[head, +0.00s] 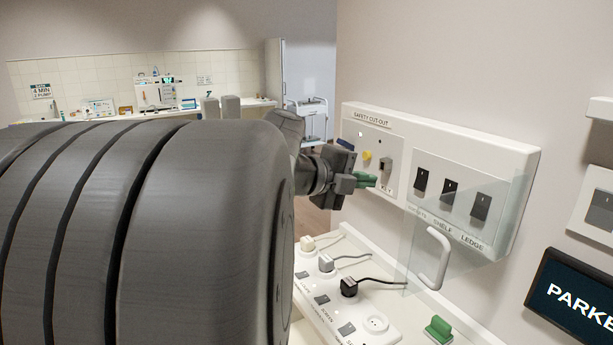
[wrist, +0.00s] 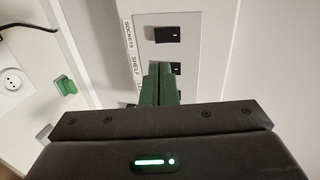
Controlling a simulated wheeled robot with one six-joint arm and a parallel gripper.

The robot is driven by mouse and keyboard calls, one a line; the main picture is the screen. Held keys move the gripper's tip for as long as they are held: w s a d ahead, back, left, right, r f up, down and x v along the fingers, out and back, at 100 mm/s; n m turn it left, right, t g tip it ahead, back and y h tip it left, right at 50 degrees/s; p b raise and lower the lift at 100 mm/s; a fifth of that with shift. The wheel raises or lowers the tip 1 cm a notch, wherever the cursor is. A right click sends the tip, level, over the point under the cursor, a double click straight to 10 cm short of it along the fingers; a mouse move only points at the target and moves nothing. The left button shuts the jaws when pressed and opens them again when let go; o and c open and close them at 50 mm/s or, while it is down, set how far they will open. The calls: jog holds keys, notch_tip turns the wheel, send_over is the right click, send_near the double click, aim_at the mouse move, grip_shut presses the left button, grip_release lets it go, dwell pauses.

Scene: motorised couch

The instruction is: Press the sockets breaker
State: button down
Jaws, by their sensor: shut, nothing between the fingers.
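The sockets breaker (head: 421,180) is the leftmost of three dark rocker switches on the white wall panel (head: 525,165) in the head view. In the wrist view the sockets breaker (wrist: 167,34) is the uppermost visible switch, beside its SOCKETS label. My gripper (head: 366,180) is shut and empty, its green fingertips left of the breakers, in front of the safety cut-out section. In the wrist view my gripper (wrist: 160,68) overlaps the shelf breaker (wrist: 175,67) and partly hides it. Contact with the panel cannot be told.
A clear cover with a white handle (head: 437,258) hangs in front of the panel's lower part. A yellow button (head: 367,155) and a key switch (head: 385,163) sit left of the breakers. Below are a power strip (head: 345,310) with plugs and a green block (head: 438,330).

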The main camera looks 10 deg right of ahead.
aim_at(419, 185)
jog(key=shift+d, duration=0.1)
jog(key=p+x, duration=0.1)
jog(key=x, duration=1.2)
jog(key=shift+w+d+p, duration=0.15)
jog(key=shift+d+p, duration=0.15)
jog(key=shift+p, duration=0.1)
jog(key=shift+d+f, duration=0.1)
jog(key=shift+d+f+b, duration=0.1)
jog(key=shift+f+b, duration=0.3)
jog(key=shift+b, duration=0.5)
jog(key=shift+r+h, duration=0.25)
jog(key=shift+h, duration=0.05)
